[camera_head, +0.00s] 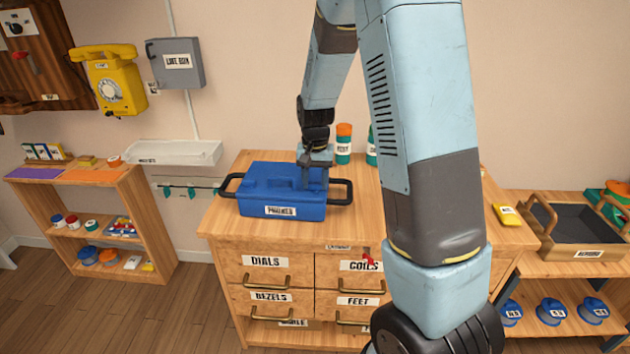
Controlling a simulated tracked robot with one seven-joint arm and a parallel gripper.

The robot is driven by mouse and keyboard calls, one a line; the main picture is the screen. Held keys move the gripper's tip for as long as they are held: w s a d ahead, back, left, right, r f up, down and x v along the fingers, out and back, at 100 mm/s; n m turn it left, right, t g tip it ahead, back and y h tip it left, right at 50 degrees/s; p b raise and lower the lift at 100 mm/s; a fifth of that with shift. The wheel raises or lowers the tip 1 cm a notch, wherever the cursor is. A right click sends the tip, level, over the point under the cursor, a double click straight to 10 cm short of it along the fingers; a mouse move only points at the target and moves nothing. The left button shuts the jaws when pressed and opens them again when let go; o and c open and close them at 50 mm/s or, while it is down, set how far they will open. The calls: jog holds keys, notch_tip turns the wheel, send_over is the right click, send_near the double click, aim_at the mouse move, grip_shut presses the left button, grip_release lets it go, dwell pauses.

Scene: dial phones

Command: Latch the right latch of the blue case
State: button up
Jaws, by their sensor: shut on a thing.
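The blue case (265,190) sits closed on top of the wooden drawer cabinet, with a white label on its front and a black handle at each end. My gripper (314,180) points down at the right part of the case, close to its right black handle (343,191). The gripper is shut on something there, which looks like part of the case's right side. The fingertips and the right latch are too small and too covered by the gripper to make out.
My arm covers the right part of the cabinet (225,222). Jars with orange (343,143) and green lids stand behind the case. A wooden tray (572,228) is on the right shelf. A yellow phone (110,80) and a grey line box (176,62) hang on the wall.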

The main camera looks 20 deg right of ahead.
dwell(0.5)
jog(key=o, duration=1.1)
jog(key=shift+c, duration=0.2)
notch_tip(320, 180, up, 14)
jog(key=shift+f, duration=0.15)
